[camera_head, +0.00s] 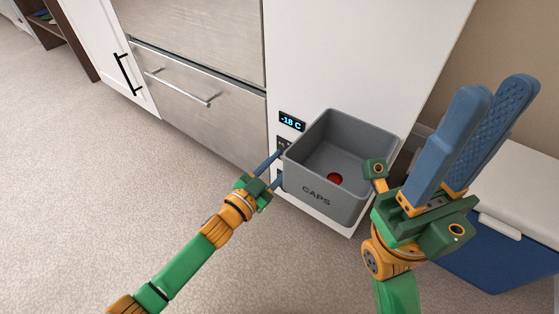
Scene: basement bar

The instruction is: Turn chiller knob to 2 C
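The chiller's display (291,121) reads -18 C on the white cabinet front. A dark panel (281,144) with a partly covered marking is just below it. My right gripper (500,88) is raised at the right, fingers apart and empty.
A blue cooler (490,262) with a white lid is at the right. Steel drawers (190,95) are left of the display. Carpet at left is clear.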

